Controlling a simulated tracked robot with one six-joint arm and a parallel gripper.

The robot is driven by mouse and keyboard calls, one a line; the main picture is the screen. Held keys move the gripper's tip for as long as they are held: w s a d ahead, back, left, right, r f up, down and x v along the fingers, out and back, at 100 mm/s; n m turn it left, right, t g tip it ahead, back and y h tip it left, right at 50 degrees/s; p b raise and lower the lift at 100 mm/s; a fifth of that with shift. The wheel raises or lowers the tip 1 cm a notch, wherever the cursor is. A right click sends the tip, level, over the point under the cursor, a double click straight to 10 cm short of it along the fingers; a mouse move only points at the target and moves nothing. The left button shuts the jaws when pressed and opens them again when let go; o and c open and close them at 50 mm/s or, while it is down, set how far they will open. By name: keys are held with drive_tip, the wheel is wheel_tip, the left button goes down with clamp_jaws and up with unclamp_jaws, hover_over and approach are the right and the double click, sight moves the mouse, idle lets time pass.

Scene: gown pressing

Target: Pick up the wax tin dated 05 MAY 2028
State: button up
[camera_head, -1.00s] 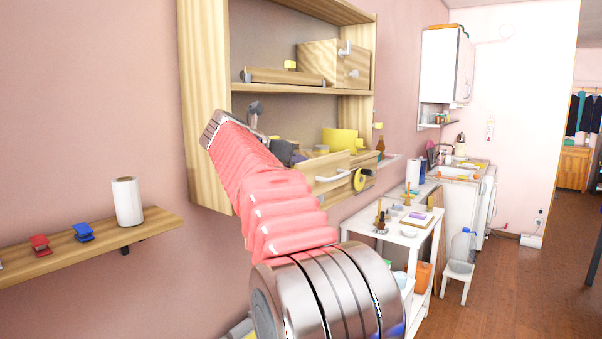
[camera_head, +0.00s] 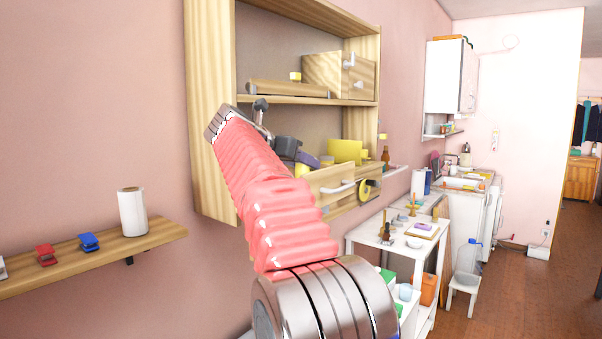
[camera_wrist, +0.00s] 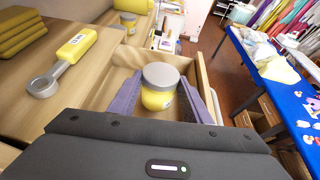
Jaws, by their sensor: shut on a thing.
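A yellow wax tin with a grey lid (camera_wrist: 160,88) is between the two purple-grey fingers of my gripper (camera_wrist: 161,100) in the wrist view. The gripper is shut on it, with the tin upright over or inside an open wooden drawer (camera_wrist: 203,78). I cannot tell whether the tin clears the drawer floor. Its small label is turned aside, and no date is readable. In the head view, my gripper (camera_head: 306,158) is at the open drawer (camera_head: 330,189) of the wall cabinet, partly hidden by my arm.
A yellow tagged tool with a grey ring (camera_wrist: 63,62) and stacked yellow pieces (camera_wrist: 20,32) lie left of the drawer. The cabinet's upper shelf (camera_head: 300,99) is above my gripper. A white side table (camera_head: 392,247) stands below right. A blue-topped table (camera_wrist: 270,85) is at right.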

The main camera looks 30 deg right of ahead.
wheel_tip(320, 180, up, 6)
drive_tip(key=shift+f, duration=0.15)
drive_tip(key=shift+r, duration=0.45)
idle(0.6)
drive_tip(key=shift+s, duration=0.1)
